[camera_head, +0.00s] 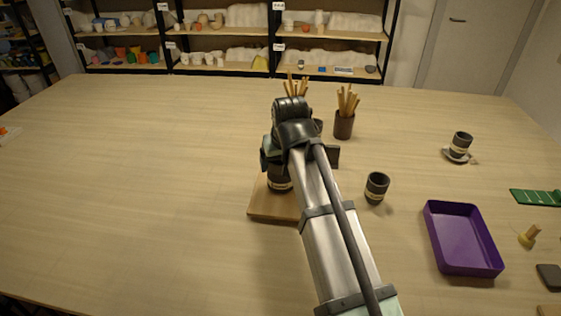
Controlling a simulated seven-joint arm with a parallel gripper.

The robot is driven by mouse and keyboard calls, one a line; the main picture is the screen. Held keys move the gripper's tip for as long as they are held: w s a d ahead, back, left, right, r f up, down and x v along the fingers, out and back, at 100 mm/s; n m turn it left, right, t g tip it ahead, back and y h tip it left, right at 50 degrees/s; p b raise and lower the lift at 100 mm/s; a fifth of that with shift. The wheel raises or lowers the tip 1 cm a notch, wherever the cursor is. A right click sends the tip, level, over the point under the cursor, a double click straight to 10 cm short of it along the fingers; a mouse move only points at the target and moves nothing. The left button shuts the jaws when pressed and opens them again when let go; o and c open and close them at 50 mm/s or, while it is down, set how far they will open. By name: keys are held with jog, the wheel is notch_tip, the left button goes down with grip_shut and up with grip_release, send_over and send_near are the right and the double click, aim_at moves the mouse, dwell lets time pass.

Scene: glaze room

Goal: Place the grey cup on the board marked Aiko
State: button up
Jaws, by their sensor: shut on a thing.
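A dark grey cup (280,183) with a pale band shows beneath my gripper (281,166), partly hidden by it. My gripper is shut on this cup and holds it upright over a square wooden board (268,210). The cup's lower end appears at or just above the board; I cannot tell whether it touches. My arm hides the board's right part, and no name on the board is readable. A similar dark cup (377,187) stands on the table to the right. Another (461,144) stands on a saucer (456,156) farther right.
A purple tray (462,269) lies at the right front. A brown pot of wooden tools (344,126) stands behind my gripper, with more sticks (296,87) to its left. A green ruled strip (540,197) and small tools lie at the right edge. The table's left side is mostly clear.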

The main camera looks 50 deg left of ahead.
jog(key=shift+f, duration=0.15)
jog(key=o, duration=1)
jog(key=shift+o, duration=0.2)
jog(key=v, duration=1.2)
